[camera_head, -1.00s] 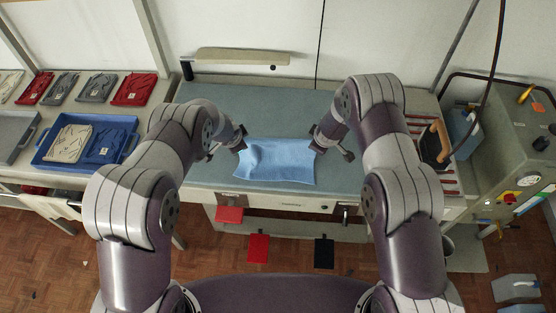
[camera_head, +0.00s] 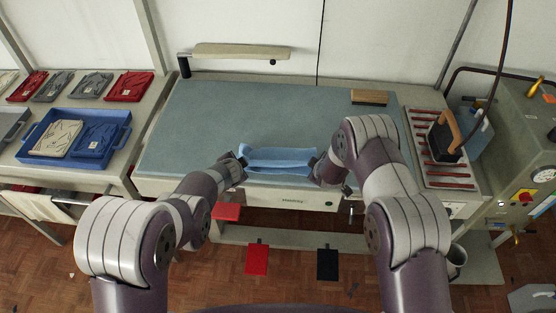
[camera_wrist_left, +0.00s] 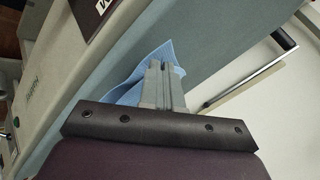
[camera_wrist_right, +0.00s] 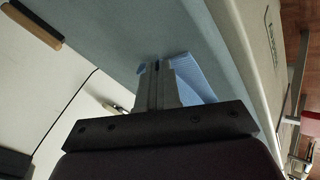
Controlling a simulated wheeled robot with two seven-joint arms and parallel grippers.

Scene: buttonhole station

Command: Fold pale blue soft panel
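The pale blue soft panel (camera_head: 280,157) lies near the front edge of the grey-blue work surface (camera_head: 285,115). It is narrow front to back, with a raised, curved layer and a shaded hollow between my grippers, so it looks partly folded over. My left gripper (camera_head: 241,162) is at its left end, fingers close together on the cloth; blue cloth (camera_wrist_left: 126,88) shows around them in the left wrist view. My right gripper (camera_head: 316,166) is at its right end, fingers close together at the cloth (camera_wrist_right: 192,78) in the right wrist view. The fingertips are partly hidden.
A wooden-backed block (camera_head: 369,97) lies at the back right of the surface. An iron (camera_head: 444,137) stands on a red-striped rest at the right. A blue tray (camera_head: 116,152) with folded garments is at the left. The surface behind the panel is clear.

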